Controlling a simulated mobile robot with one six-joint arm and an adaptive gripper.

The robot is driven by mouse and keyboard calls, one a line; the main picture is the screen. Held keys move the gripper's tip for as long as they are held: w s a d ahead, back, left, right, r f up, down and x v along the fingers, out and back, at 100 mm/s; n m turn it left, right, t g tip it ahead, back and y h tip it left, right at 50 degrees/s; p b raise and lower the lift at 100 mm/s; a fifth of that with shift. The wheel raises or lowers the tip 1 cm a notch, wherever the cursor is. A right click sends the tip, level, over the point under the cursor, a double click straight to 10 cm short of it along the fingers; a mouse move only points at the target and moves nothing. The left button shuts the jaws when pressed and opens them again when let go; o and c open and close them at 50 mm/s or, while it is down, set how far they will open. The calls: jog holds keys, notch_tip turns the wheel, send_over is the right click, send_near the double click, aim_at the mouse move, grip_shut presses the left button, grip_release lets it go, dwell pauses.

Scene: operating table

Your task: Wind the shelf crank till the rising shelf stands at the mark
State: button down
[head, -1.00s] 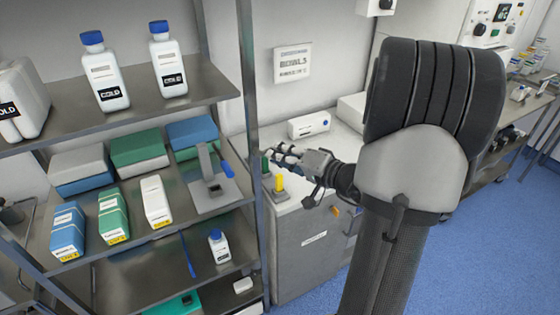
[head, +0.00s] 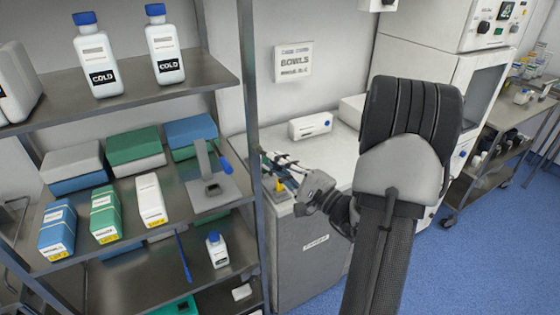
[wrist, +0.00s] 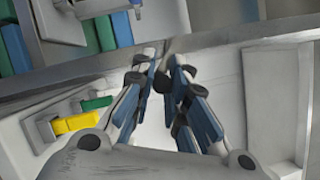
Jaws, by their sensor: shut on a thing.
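My gripper (head: 266,160) is beside the shelf rack's front upright (head: 252,130), above the left end of the low grey cabinet (head: 310,245). In the wrist view its fingers (wrist: 165,62) nearly meet near the upright, shut on a thin grey part whose identity is unclear. A grey stand (head: 217,190) with a blue-gripped arm (head: 226,163) sits on the middle shelf, apart from the fingers; I cannot tell whether it is the shelf crank. I cannot pick out the rising shelf or mark.
The rack holds white bottles (head: 163,45) above, and blue, green and white boxes (head: 103,212) on the middle shelf. A small bottle (head: 217,250) stands lower. A white box (head: 311,125) is on the cabinet top. Blue floor (head: 485,265) is open at right.

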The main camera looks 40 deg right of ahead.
jog(key=shift+a+f+m+t, duration=0.3)
jog(key=shift+f+m, duration=0.05)
jog(key=shift+m, duration=0.65)
jog(key=shift+h, duration=0.3)
jog(key=c, duration=1.6)
grip_release()
jog(key=v, duration=1.2)
jog(key=shift+w, duration=0.1)
